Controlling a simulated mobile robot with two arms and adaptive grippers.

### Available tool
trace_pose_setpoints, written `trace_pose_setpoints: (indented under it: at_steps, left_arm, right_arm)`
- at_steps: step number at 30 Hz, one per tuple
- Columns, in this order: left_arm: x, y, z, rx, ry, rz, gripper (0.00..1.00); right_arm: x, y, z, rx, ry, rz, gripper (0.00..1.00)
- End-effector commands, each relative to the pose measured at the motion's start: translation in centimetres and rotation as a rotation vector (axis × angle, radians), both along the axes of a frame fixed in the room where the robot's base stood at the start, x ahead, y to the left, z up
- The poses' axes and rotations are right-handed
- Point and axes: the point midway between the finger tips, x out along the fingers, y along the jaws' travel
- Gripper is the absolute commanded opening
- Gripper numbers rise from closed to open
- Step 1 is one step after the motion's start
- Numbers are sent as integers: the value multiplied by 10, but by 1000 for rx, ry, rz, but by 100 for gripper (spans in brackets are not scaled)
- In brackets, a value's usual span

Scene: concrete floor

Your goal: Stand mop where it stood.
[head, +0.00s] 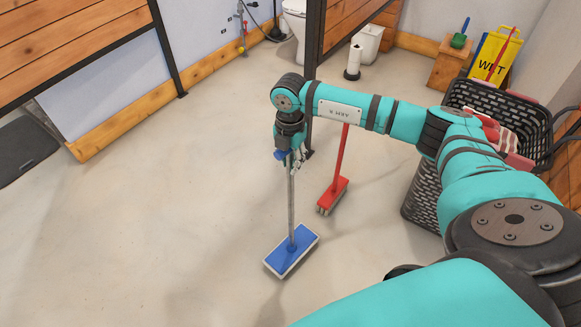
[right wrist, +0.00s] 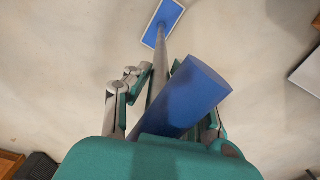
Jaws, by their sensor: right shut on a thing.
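The mop has a grey pole with a blue grip at its top and a flat blue head with a white edge (head: 291,250). In the head view it stands near upright, its head low over or on the concrete floor; I cannot tell which. My right gripper (head: 290,158) is shut around the pole just below the blue grip. In the right wrist view the blue grip (right wrist: 185,100) is close to the camera, between the fingers, and the mop head (right wrist: 163,22) is at the top. My left gripper is not in view.
A red broom (head: 337,185) stands just right of the mop, partly behind my right arm. A black basket (head: 425,190) with items is at the right. A wooden box (head: 449,66) and yellow sign (head: 494,55) stand behind it.

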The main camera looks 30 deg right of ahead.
Motion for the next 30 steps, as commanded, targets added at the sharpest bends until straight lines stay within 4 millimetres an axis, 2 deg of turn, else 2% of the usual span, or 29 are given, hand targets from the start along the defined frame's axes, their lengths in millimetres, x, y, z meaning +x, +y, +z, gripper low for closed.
trace_pose_setpoints:
  at_steps: [3,10,15,29,30]
  left_arm:
    - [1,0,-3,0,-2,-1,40]
    - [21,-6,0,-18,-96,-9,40]
    - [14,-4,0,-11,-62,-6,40]
    - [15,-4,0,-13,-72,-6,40]
    - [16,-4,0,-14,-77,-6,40]
  right_arm:
    - [5,-4,-3,1,0,0,0]
    - [4,-4,-18,0,-1,-1,0]
    - [4,-4,-30,0,0,0,0]
    - [4,-4,-34,1,-2,0,0]
    - [4,-4,-35,0,0,0,22]
